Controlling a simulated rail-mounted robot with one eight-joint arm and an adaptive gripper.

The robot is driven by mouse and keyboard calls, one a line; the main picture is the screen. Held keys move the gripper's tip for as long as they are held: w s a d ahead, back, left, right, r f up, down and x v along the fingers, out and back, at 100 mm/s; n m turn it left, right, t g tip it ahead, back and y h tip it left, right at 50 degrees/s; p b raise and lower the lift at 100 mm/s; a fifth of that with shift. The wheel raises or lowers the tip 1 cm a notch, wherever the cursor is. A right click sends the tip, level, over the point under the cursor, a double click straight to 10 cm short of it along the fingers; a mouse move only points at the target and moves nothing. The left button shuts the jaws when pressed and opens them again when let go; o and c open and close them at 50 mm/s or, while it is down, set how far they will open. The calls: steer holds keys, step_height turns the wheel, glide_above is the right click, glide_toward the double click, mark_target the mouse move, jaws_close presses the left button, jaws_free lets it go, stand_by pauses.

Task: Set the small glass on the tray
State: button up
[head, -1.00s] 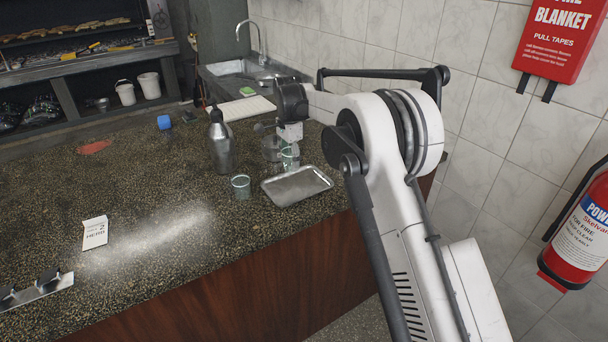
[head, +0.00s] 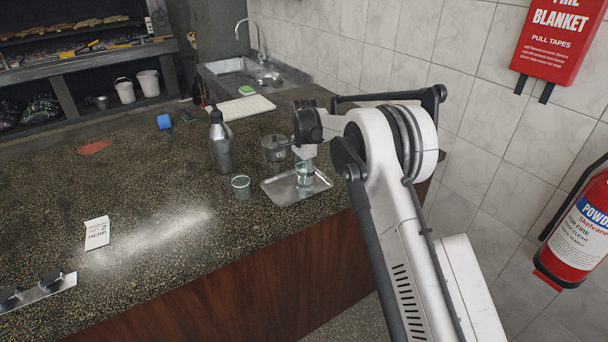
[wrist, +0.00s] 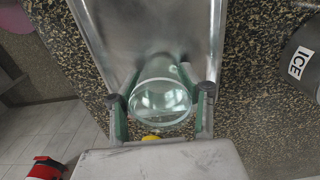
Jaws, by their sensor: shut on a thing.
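The small clear greenish glass (head: 304,174) is upright between the fingers of my gripper (head: 305,160). The metal tray (head: 277,194) lies flat on the speckled counter, and the glass is over its right part. I cannot tell whether the glass's base touches the tray. In the wrist view the glass (wrist: 160,100) shows its open rim, with the green-edged fingers of my gripper (wrist: 161,98) shut on its two sides. The tray (wrist: 110,25) lies beyond it, and its near part is hidden by the glass and gripper.
A second glass (head: 241,187) stands just left of the tray. A dark metal bottle (head: 221,148) is behind it. A grey ice bucket (head: 274,149) stands behind the tray, and its ICE label (wrist: 300,62) shows in the wrist view. The counter to the left is mostly free.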

steer(key=shift+f, duration=0.15)
steer(key=o, duration=1.3)
